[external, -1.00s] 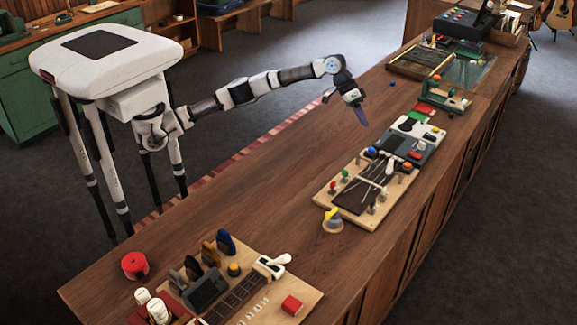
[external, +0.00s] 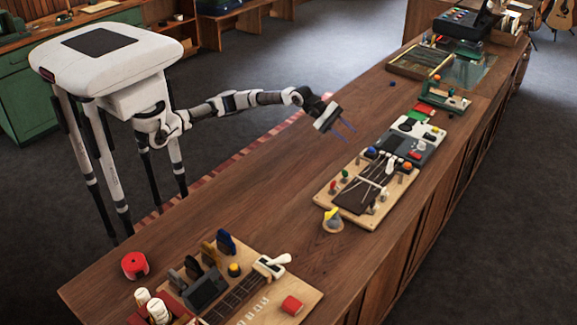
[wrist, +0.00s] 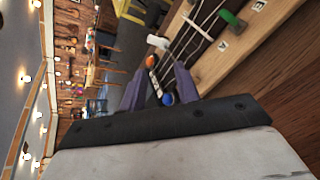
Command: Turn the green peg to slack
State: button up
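The green peg (external: 345,174) stands upright at the left edge of the pale wooden tuning board (external: 366,223). It also shows at the top of the wrist view (wrist: 231,19), right of the strings. A red peg (external: 332,187) stands beside it. My gripper (external: 348,136) is in the air above the counter, behind the board and apart from the green peg. In the wrist view its two purple fingers (wrist: 158,82) are spread with nothing held between them. Beyond them show a blue knob (wrist: 167,99) and an orange knob (wrist: 152,61).
White pegs (external: 384,195) stand on the board's right side. A yellow-topped round item (external: 332,220) sits at its near left corner. A grey device (external: 408,148) lies behind the board. The wooden counter (external: 265,205) is bare left of the board.

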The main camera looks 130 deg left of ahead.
jog(key=s+d+r+n+t+h, duration=0.2)
jog(key=s+d+r+n+t, duration=0.35)
jog(key=s+d+n, duration=0.2)
jog(key=n, duration=0.1)
send_near(345, 170)
jog(key=s, duration=0.2)
jog(key=s+r, duration=0.1)
jog(key=shift+s+g, duration=0.35)
jog(key=shift+w+f+p, duration=0.2)
jog(key=shift+p, duration=0.1)
jog(key=w+p, duration=0.1)
jog(key=w, duration=0.3)
jog(key=w+p, duration=0.2)
jog(key=w, duration=0.3)
jog(key=w+p, duration=0.2)
jog(key=w, duration=0.2)
jog(key=shift+w+d, duration=0.2)
jog(key=shift+d, duration=0.15)
jog(key=shift+c, duration=0.4)
grip_shut()
